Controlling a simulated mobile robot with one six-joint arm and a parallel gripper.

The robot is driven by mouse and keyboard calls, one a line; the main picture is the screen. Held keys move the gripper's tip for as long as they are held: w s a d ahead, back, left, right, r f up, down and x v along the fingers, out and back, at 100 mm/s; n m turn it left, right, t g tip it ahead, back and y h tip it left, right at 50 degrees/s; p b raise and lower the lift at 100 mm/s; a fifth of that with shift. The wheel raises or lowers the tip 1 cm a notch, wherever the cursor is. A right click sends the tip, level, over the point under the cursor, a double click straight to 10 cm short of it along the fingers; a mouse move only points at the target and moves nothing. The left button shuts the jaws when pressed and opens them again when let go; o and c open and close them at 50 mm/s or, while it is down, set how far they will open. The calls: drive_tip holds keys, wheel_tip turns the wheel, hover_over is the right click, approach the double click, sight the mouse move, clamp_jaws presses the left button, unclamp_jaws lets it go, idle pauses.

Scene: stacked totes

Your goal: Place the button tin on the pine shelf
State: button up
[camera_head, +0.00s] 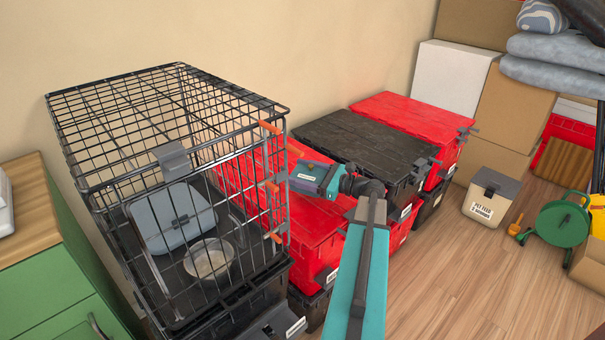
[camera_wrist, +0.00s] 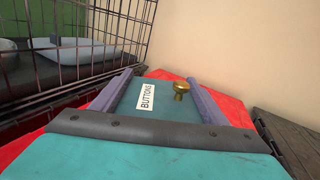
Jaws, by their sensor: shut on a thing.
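The button tin (camera_wrist: 160,104) is a teal box with a white BUTTONS label and a brass knob on top. My gripper (camera_wrist: 160,82) is shut on it, with a purple finger along each side. In the head view, the tin (camera_head: 309,180) shows at the end of my teal arm, above the red totes and just right of the wire cage. I cannot tell its height above the totes. No pine shelf can be clearly identified in either view; a green cabinet with a wooden top (camera_head: 28,222) stands at the left edge.
A black wire cage (camera_head: 165,112) stands close left, holding a grey container and a metal bowl. Red totes (camera_head: 312,225) and a black-lidded tote (camera_head: 365,142) line the wall. A pet feed bin (camera_head: 490,198) and green reel (camera_head: 562,222) stand right. The floor (camera_head: 470,280) at front right is open.

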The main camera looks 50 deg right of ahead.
sight(302, 165)
drive_tip(key=shift+w+d+f, duration=0.1)
drive_tip(key=shift+w+d, duration=0.65)
drive_tip(key=shift+d, duration=0.25)
drive_tip(key=shift+w+d+f, duration=0.1)
drive_tip(key=shift+w+d, duration=0.65)
drive_tip(key=shift+d, duration=0.25)
drive_tip(key=shift+w+d+b, duration=0.25)
drive_tip(key=shift+d+b, duration=0.05)
drive_tip(key=shift+d, duration=0.05)
drive_tip(key=shift+f+b, duration=0.45)
drive_tip(key=shift+f, duration=1.35)
drive_tip(key=shift+f, duration=0.1)
drive_tip(key=o, duration=2)
drive_tip(key=shift+c, duration=0.2)
drive_tip(key=shift+s+d, duration=0.1)
drive_tip(key=shift+s, duration=0.2)
drive_tip(key=p+v, duration=0.1)
drive_tip(key=v, duration=1)
drive_tip(key=shift+s+d+p, duration=0.1)
drive_tip(key=shift+s+p, duration=0.05)
drive_tip(key=shift+p, duration=0.15)
